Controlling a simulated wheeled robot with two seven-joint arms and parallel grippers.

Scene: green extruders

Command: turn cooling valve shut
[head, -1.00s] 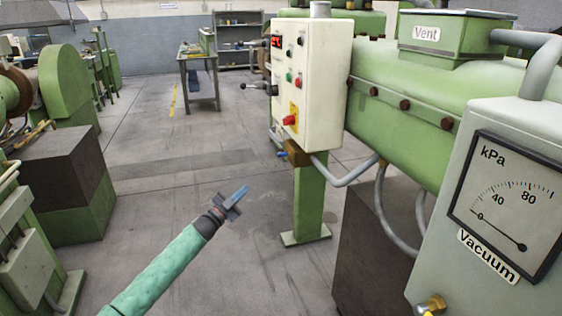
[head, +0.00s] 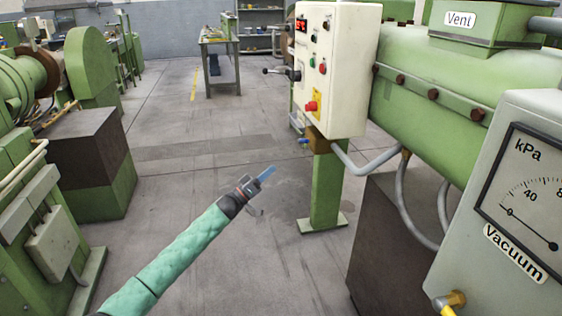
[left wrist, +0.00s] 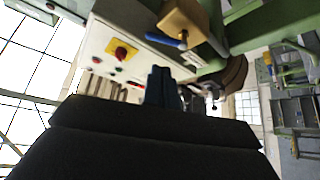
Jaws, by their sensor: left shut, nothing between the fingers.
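A small valve with a blue handle (head: 303,142) and a brass body (head: 319,141) sits under the cream control box. My left gripper (head: 265,174) is shut and empty, below and left of the valve in the head view. Its blue fingers (left wrist: 164,86) show together in the left wrist view. Another brass valve with a yellow handle (head: 446,304) is at the lower right. My right gripper is not in view.
The control box (head: 345,75) has a red knob and buttons, and stands on a green post (head: 327,190). A grey pipe (head: 370,162) runs right from the valve. The vacuum gauge panel (head: 470,220) is at right. Open floor (head: 200,150) lies to the left.

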